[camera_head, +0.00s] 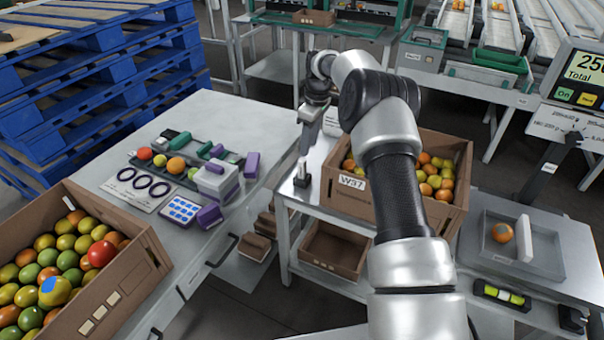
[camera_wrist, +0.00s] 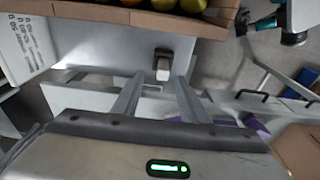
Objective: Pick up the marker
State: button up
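What looks like the marker (camera_head: 302,168), a small pale upright piece, stands in a dark block-like holder (camera_head: 302,181) on the left part of the grey table beside the W37 crate. In the wrist view the pale marker (camera_wrist: 163,73) shows end-on against its dark holder (camera_wrist: 163,53). My gripper (camera_head: 307,146) is above it, pointing down. In the wrist view my gripper (camera_wrist: 160,90) has its two fingers apart, with nothing between them. The pale piece appears beyond the fingertips, lined up with the gap. I cannot tell the exact clearance.
The W37 crate (camera_head: 345,204) of tomatoes stands close on the right. A white table (camera_head: 225,112) with tools, rings and a purple-handled box (camera_head: 215,182) lies left. A tomato crate (camera_head: 138,284) is front left. A scale (camera_head: 515,262) holds one tomato at right.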

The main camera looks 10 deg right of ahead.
aim_at(303, 160)
jog(key=f, duration=0.3)
jog(key=a+f+b, duration=0.1)
jog(key=f, duration=0.2)
jog(key=a+f, duration=0.1)
jog(key=f, duration=0.2)
jog(key=shift+w+f+b, duration=0.15)
jog(key=shift+w+b, duration=0.1)
jog(key=shift+b, duration=0.05)
jog(key=shift+w+f, duration=0.1)
jog(key=shift+f, duration=0.3)
jog(key=shift+c, duration=0.4)
grip_shut()
